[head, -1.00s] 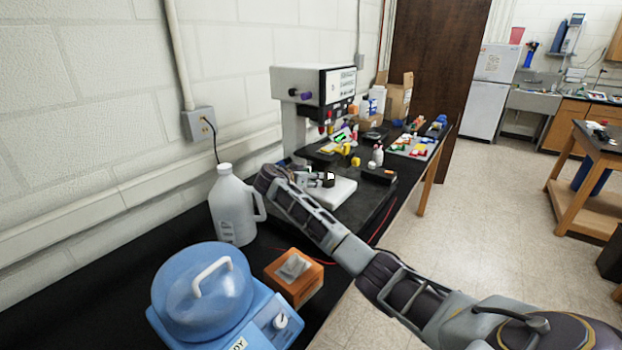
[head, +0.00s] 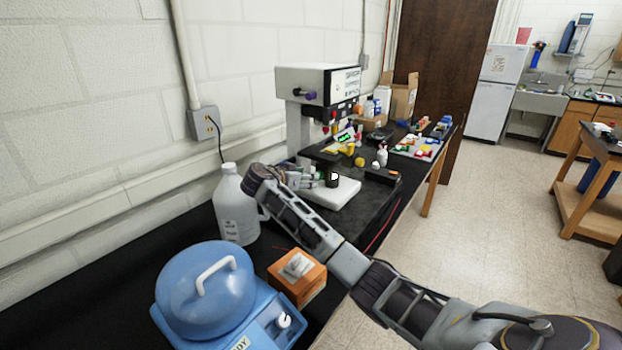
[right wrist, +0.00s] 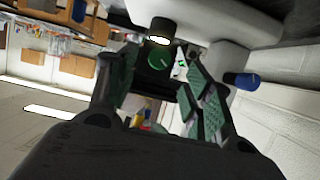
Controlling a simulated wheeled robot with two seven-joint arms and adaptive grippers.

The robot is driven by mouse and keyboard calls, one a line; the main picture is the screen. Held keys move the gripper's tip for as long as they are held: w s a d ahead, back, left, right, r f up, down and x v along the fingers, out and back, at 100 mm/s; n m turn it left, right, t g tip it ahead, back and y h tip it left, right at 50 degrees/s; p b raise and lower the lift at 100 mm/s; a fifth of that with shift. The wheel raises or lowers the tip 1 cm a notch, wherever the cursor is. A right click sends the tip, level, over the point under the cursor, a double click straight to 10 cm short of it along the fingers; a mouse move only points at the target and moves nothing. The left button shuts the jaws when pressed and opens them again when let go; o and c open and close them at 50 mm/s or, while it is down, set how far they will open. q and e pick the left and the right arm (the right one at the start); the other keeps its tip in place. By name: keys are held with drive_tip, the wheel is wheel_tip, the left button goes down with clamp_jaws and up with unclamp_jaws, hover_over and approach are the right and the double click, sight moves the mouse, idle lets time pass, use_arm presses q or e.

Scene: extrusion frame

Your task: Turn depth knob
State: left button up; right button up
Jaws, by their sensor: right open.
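A white bench machine (head: 318,84) stands against the wall, with a knob with a purple end (head: 311,97) on its upper side. I cannot tell which part is the depth knob. My right gripper (head: 322,179) is low in front of the machine, close beside the dark cylinder. In the right wrist view its green-padded fingers (right wrist: 163,80) are apart. Beyond them show a dark cylinder with a bright band (right wrist: 161,31) and a round green face (right wrist: 159,61). A blue-ended knob (right wrist: 242,80) is to their right.
A white jug (head: 237,208), a blue lidded device (head: 205,285) and an orange tissue box (head: 297,277) stand on the black bench near my right arm. Bottles, boxes and coloured parts (head: 416,147) fill the bench's far end.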

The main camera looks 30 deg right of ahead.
drive_tip(key=shift+v, duration=2.85)
drive_tip(key=shift+d, duration=0.15)
